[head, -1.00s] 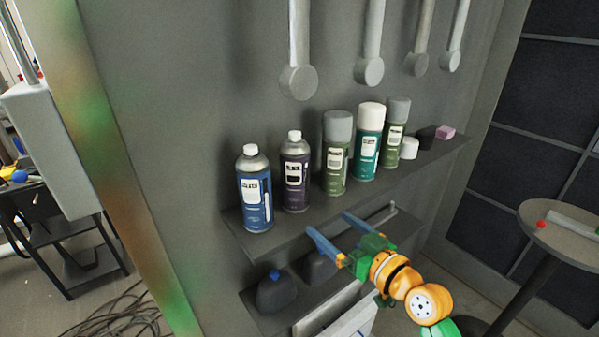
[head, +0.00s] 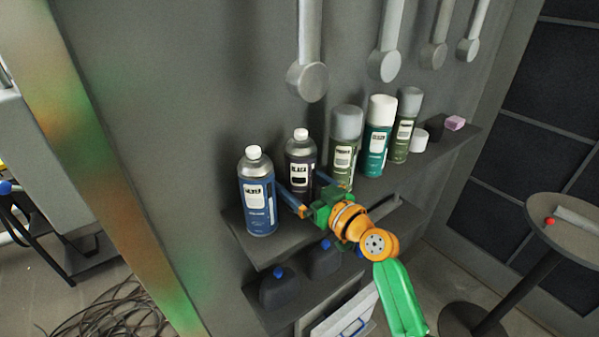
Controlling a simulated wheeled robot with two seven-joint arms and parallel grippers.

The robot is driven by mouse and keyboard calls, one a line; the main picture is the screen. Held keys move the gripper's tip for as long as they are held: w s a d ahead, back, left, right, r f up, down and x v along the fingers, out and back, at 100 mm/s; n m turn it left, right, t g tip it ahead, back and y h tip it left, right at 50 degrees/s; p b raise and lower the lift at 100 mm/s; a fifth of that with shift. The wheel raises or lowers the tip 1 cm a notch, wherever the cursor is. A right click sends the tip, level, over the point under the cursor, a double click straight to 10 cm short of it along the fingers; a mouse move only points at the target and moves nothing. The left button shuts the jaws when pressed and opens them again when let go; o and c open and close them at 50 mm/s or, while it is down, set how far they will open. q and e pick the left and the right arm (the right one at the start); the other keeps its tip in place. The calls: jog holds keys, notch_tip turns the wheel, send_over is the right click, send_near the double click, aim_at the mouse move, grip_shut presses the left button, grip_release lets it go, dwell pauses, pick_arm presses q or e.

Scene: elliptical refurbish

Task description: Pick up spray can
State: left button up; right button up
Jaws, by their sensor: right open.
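Several spray cans stand upright in a row on a grey wall shelf (head: 272,246). From the left they are a blue can (head: 258,205) with a white cap, a dark purple can (head: 301,150) with a white cap, an olive can (head: 345,130) with a grey cap, a teal can (head: 377,140) with a white cap, and a green can (head: 404,130) with a grey cap. My right gripper (head: 299,180) is open in front of the dark purple can, its blue fingers toward either side of it. The fingers hide its lower part; I cannot tell whether they touch it. My left gripper is out of view.
A white cup-like piece (head: 419,140), a dark block (head: 435,127) and a pink block (head: 455,123) sit at the shelf's right end. Dark bottles (head: 280,288) stand on a lower shelf. Grey rods (head: 309,60) hang above. A round table (head: 560,240) stands at right.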

jog(key=shift+d, duration=0.1)
jog(key=shift+c, duration=0.4)
jog(key=shift+s, duration=0.1)
jog(key=c, duration=0.7)
jog(key=shift+r, duration=0.1)
jog(key=c, duration=0.6)
